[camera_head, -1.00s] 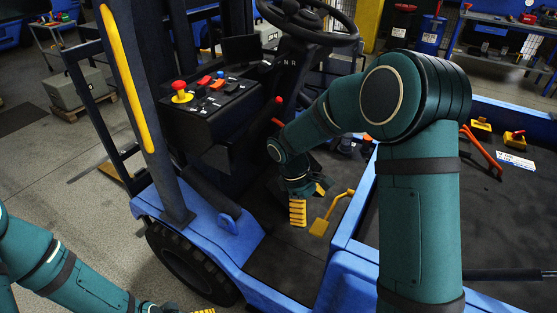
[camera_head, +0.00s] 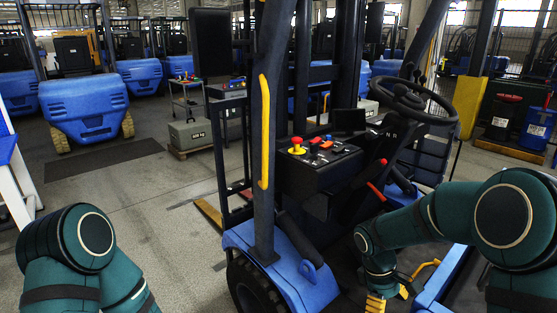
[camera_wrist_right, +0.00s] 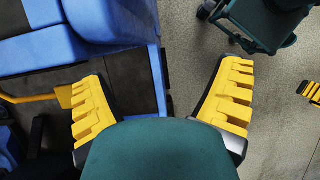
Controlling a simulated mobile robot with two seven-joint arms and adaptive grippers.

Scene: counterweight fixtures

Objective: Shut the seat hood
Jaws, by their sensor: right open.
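The forklift stands in front of me, with its blue body (camera_head: 285,268) and dark mast post. I cannot make out the seat hood for certain in the head view; a blue edge (camera_head: 445,285) shows at the lower right, partly behind my right arm. My right gripper (camera_head: 377,303) hangs low over the forklift's footwell, cut by the bottom edge.
The steering wheel (camera_head: 412,100) and the dark control console (camera_head: 318,165) with red and yellow knobs rise near my right arm. The post with a yellow handle (camera_head: 264,130) stands centrally. Grey floor (camera_head: 150,200) is clear at left. More forklifts stand behind.

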